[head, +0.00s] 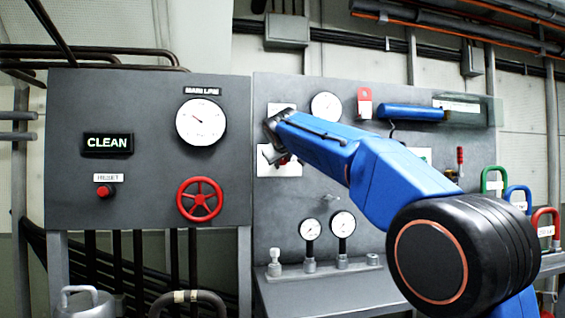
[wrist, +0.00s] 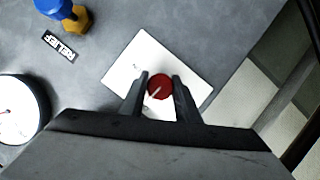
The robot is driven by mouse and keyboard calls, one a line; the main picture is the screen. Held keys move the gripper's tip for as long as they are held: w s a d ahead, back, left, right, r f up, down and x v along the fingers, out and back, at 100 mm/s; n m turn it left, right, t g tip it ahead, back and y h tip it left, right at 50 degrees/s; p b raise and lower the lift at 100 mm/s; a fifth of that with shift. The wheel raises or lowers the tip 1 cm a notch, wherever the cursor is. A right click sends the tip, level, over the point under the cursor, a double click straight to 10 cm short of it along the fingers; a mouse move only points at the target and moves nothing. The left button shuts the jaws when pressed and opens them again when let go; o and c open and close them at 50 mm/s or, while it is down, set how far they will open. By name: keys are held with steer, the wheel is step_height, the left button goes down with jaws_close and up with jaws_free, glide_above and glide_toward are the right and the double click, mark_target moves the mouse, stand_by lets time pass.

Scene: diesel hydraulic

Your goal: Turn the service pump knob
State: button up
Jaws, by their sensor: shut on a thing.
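The knob (wrist: 159,87) is red and round with a pale pointer line, set on a white square plate (wrist: 190,65) on the grey panel. My gripper (wrist: 160,84) has one finger on each side of the knob and is shut on it. In the head view the red of the knob (head: 284,160) shows at the tip of my blue arm, in front of the white plate (head: 291,168). My arm hides part of the plate. No label for this knob is readable.
The left panel holds a lit CLEAN sign (head: 107,143), a red button (head: 104,191), a red handwheel (head: 200,199) and a large gauge (head: 201,121). Two small gauges (head: 343,224) stand below my arm. In the wrist view a RELIEF label (wrist: 60,46) sits at upper left.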

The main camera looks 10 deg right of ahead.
steer(key=shift+n, duration=0.3)
stand_by(0.4)
steer(key=o, duration=1)
steer(key=shift+o, duration=0.2)
steer(key=v, duration=1.7)
steer(key=shift+s, duration=0.15)
steer(key=shift+a+f, duration=0.1)
steer(key=shift+a, duration=0.05)
